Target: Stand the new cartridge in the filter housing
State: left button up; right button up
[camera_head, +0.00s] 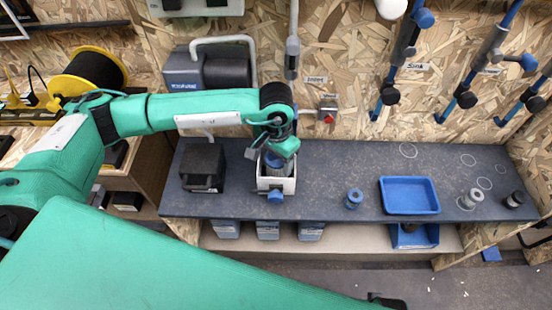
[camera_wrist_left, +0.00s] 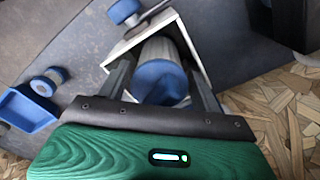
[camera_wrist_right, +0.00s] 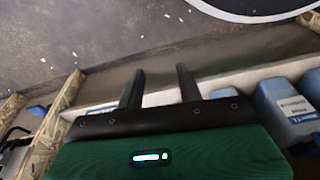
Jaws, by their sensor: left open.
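The filter housing (camera_head: 275,184) is a white open-topped box with a blue knob on its front, on the dark bench. In the left wrist view its white rim (camera_wrist_left: 151,30) surrounds a grey cartridge with a blue end cap (camera_wrist_left: 160,82). The cartridge (camera_head: 274,160) stands inside the housing; its lower end is hidden. My left gripper (camera_head: 281,150) is right above the housing. Its open fingers (camera_wrist_left: 160,66) lie on either side of the cartridge; contact is unclear. My right gripper (camera_wrist_right: 160,76) is open and empty, with its fingers apart.
A blue-capped grey spool-like piece (camera_head: 353,198) stands right of the housing, beside a blue tray (camera_head: 409,209). A grey cylinder (camera_head: 472,198) and a dark one (camera_head: 514,199) stand farther right. A black box (camera_head: 203,166) is left of the housing. Blue containers (camera_head: 268,230) sit below.

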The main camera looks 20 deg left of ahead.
pick_arm(q)
notch_tip(320, 180, up, 10)
jog(key=shift+r+b, duration=0.1)
jog(key=shift+b, duration=0.3)
jog(key=shift+r, duration=0.55)
pick_arm(e)
notch_tip(320, 180, up, 3)
jog(key=shift+f, duration=0.15)
jog(key=shift+f, duration=0.1)
